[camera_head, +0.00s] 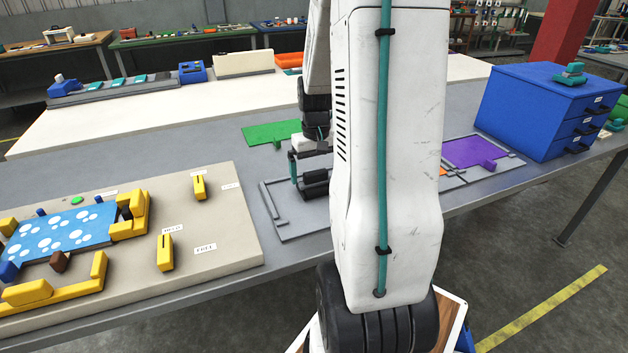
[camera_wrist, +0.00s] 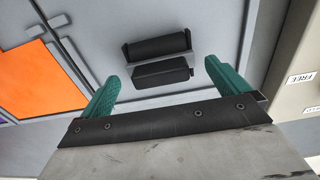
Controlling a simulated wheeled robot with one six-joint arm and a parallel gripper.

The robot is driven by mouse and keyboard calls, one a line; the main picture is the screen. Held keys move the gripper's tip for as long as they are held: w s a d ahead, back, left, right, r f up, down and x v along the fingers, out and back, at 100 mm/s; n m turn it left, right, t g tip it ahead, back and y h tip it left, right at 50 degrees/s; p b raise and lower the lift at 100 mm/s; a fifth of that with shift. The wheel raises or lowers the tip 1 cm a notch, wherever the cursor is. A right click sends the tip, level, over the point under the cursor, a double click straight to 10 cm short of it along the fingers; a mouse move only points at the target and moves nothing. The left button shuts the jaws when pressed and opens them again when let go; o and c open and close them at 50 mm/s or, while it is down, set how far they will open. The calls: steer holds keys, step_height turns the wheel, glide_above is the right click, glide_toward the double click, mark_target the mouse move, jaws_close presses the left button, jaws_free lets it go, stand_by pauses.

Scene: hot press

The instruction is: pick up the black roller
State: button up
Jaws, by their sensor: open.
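The black roller (camera_wrist: 158,46) shows in the wrist view as two parallel dark bars, with a grey strip between them, on a grey fixture. It lies just past my gripper (camera_wrist: 163,72), whose two teal fingers are wide apart with nothing held. The fingers stand to either side of the nearer bar, but I cannot tell their height above it. In the head view the roller (camera_head: 315,184) lies on the grey tray (camera_head: 290,235), with my gripper (camera_head: 305,165) above and around it. My white arm hides the tray's right part and much of the gripper.
A beige board (camera_head: 225,240) with yellow blocks and a blue spotted plate is at the left. A green plate (camera_head: 268,132) lies behind the tray. A purple plate (camera_head: 474,152) and a blue drawer cabinet (camera_head: 540,105) are at the right. Low ridges edge the tray.

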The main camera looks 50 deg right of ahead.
steer(key=shift+f, duration=1.45)
steer(key=c, duration=1.1)
steer(key=shift+o, duration=0.2)
steer(key=shift+r, duration=0.5)
steer(key=r, duration=0.1)
steer(key=s+r, duration=0.1)
steer(key=shift+r, duration=0.4)
steer(key=s+r, duration=0.1)
steer(key=s, duration=1.4)
steer(key=shift+r, duration=0.1)
